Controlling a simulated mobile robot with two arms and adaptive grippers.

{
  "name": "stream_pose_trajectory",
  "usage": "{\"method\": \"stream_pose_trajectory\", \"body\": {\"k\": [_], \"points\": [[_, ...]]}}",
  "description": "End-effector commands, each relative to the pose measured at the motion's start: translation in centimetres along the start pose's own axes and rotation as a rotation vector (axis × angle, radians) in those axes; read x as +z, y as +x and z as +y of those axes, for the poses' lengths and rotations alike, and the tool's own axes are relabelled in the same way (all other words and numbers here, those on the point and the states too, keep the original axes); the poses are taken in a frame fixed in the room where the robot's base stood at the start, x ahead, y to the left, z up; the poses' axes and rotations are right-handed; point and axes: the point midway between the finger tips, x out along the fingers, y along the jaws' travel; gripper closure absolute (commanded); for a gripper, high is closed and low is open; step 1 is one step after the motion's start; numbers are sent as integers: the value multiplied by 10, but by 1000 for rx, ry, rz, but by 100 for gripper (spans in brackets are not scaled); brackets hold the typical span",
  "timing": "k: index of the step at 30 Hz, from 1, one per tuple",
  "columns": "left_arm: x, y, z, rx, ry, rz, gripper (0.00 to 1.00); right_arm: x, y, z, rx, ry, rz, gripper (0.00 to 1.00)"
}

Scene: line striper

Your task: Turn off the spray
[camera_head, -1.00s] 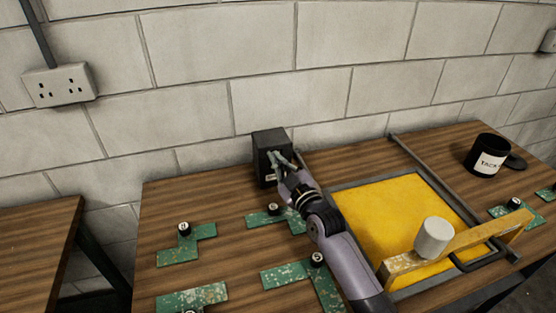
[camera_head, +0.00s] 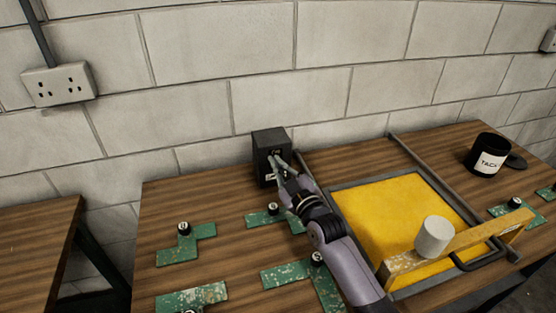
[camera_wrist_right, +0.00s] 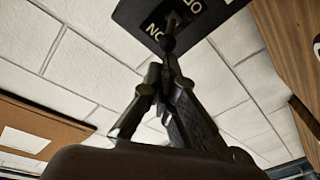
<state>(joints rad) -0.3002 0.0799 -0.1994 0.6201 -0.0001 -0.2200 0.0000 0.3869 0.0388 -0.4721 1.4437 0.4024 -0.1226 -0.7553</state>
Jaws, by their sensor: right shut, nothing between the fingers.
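The dark switch box (camera_head: 261,146) stands at the back edge of the wooden table, close to the wall. Its front has a small label above the gripper in the head view. In the right wrist view the box (camera_wrist_right: 140,14) shows upside down, with OFF and ON labels and a small dark toggle (camera_wrist_right: 168,42) between them. My right gripper (camera_head: 277,165) is shut and empty, with its fingertips at the front of the box. In the right wrist view the fingertips (camera_wrist_right: 167,72) are right at the toggle; I cannot tell whether they touch it. My left gripper is out of view.
Right of my arm is a yellow panel in a grey frame (camera_head: 385,215), with a wooden bar and a white roller-like piece (camera_head: 434,236) across its front. A black tin (camera_head: 486,155) stands at the right. Several green brackets with dark knobs lie around.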

Motion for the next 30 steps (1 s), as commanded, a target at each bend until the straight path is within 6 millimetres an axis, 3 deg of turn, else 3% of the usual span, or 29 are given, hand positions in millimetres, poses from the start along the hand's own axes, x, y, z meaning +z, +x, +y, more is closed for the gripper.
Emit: {"method": "stream_pose_trajectory", "body": {"k": [13,22,26,30], "points": [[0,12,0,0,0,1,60,22,-11,-15,-2,0,-4,100],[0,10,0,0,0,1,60,20,-13,-14,-1,0,-3,100],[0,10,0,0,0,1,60,21,-26,-14,-2,1,-4,100],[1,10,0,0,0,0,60,21,-52,-14,-2,1,-5,100]]}}
